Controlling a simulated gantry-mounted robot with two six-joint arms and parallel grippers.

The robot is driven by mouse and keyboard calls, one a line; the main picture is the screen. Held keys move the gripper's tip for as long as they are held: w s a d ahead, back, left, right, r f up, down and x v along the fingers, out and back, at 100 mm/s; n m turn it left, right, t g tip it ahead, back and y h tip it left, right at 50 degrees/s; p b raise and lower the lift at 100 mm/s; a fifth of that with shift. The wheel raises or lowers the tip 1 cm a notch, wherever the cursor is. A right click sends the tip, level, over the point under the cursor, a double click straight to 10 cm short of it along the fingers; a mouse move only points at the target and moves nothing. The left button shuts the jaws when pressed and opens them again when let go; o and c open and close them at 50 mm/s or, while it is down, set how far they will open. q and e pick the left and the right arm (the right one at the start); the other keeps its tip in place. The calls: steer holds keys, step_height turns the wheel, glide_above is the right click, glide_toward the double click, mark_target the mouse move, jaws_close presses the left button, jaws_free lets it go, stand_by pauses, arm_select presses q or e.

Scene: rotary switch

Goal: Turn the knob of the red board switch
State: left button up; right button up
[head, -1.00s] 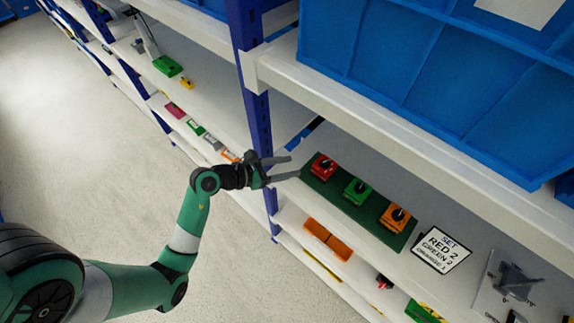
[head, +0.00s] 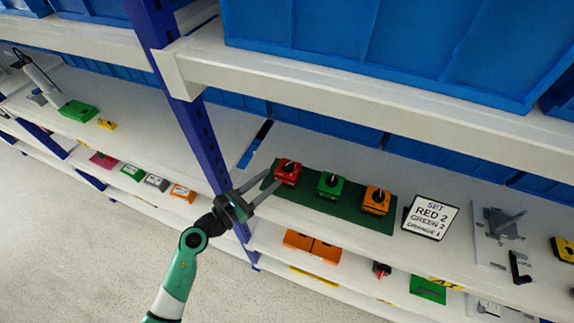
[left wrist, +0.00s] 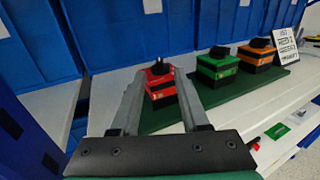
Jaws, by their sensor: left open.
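The red switch (head: 288,172) with a dark knob on top sits at the left end of a dark green board (head: 335,210) on the shelf. A green switch (head: 331,185) and an orange switch (head: 376,201) stand to its right. My left gripper (head: 265,187) is open, its two fingers pointing at the red switch. In the left wrist view the red switch (left wrist: 160,87) shows between the fingertips (left wrist: 160,75), and the near part of it is partly framed by them. I cannot tell whether the fingers touch it. My right gripper is not in view.
A sign (head: 431,217) reading SET RED 2, GREEN 2, ORANGE 1 stands right of the board. A blue upright post (head: 185,100) is left of the board. An upper shelf (head: 330,90) with blue bins overhangs it. A grey lever device (head: 500,225) stands farther right.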

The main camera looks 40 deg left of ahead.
mark_target(282, 169)
arm_select(q)
steer(key=w, duration=0.8)
steer(key=shift+b, duration=0.4)
jaws_close()
